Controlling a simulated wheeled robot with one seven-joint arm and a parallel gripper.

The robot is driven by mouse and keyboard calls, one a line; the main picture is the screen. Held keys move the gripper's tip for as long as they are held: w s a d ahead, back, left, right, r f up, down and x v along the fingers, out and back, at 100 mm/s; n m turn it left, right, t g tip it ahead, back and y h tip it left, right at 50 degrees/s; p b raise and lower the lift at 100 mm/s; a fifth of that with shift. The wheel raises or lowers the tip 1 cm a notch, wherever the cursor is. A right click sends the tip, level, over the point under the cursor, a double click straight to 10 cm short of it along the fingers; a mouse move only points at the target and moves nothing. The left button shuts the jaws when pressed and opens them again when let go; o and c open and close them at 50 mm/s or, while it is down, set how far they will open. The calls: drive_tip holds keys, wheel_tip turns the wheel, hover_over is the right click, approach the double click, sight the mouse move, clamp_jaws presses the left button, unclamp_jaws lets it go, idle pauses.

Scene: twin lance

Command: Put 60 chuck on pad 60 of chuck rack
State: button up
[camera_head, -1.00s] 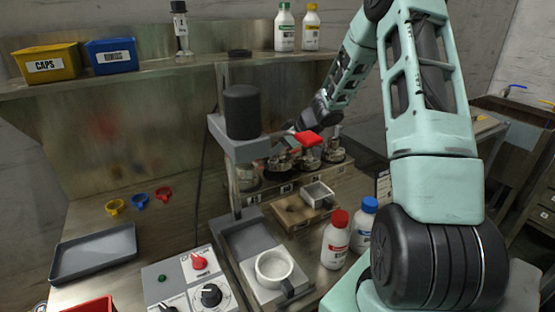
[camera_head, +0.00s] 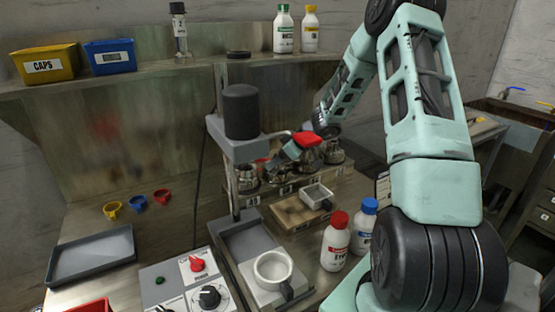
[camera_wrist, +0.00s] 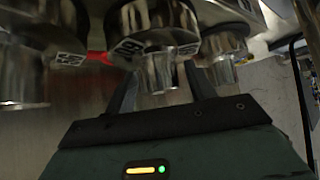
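The chuck rack (camera_head: 285,192) stands behind the grey press, with several metal chucks in a row on it. My gripper (camera_head: 282,160) is over the middle of this row, partly hidden by the chucks and my wrist. In the wrist view its two dark fingers (camera_wrist: 160,85) are apart, one on each side of the narrow end of a metal chuck (camera_wrist: 157,72). Small gaps seem to show between fingers and chuck. Another chuck (camera_wrist: 222,70) is close on the right and one (camera_wrist: 22,75) on the left.
The grey press (camera_head: 240,148) with its black top stands left of the rack. A wooden block (camera_head: 296,214) with a small square dish lies in front. Red-capped (camera_head: 336,245) and blue-capped (camera_head: 361,235) bottles stand at right. A grey tray (camera_head: 92,255) lies at left.

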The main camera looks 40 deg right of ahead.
drive_tip(key=shift+s+d+r, duration=0.1)
drive_tip(key=shift+s+r, duration=0.05)
drive_tip(key=shift+r, duration=0.25)
drive_tip(key=p+v, duration=0.1)
drive_tip(key=v, duration=1)
drive_tip(key=shift+s, duration=0.2)
drive_tip(key=shift+r, duration=0.1)
